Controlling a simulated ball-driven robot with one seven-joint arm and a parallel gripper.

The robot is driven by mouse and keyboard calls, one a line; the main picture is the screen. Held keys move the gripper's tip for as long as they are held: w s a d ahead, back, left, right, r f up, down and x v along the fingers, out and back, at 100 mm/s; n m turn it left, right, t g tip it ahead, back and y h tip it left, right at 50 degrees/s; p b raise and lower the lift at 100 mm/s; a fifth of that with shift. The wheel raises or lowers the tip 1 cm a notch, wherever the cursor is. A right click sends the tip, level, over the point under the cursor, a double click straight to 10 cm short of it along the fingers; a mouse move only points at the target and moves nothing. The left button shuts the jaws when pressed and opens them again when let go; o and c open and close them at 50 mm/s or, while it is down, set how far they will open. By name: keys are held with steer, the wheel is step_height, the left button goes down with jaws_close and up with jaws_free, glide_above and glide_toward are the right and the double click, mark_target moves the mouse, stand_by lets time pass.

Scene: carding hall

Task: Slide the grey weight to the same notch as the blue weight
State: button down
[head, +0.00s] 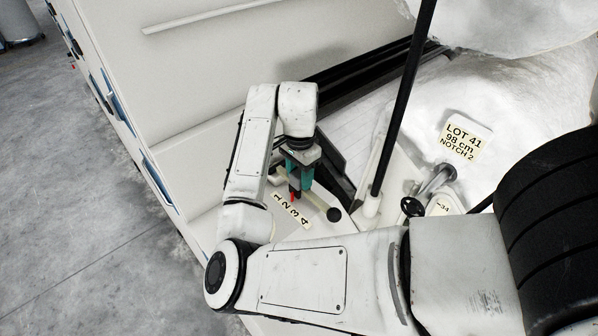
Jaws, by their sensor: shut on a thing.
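My gripper (298,188), with teal fingers, points down over the pale machine top beside a strip numbered 1 to 4 (291,210). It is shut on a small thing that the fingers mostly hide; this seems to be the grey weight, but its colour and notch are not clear. A bit of red shows by the fingertips. A light bar ending in a dark round knob (333,214) runs out from below the gripper. I cannot make out the blue weight.
A black upright rod (402,105) stands right of the gripper. A card (461,139) reads LOT 41, 98 cm, NOTCH 2. A small dark handwheel (411,206) and a plate marked 1-34 (443,206) are below it. White fluffy fibre (525,95) fills the upper right.

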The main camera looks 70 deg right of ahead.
mark_target(298, 172)
steer(key=shift+w+d, duration=0.2)
steer(key=shift+w, duration=0.15)
steer(key=c, duration=0.6)
jaws_free()
steer(key=shift+s+a, duration=0.1)
steer(key=shift+s, duration=0.05)
steer(key=shift+c, duration=0.2)
step_height(298, 172, up, 11)
steer(key=shift+f, duration=0.15)
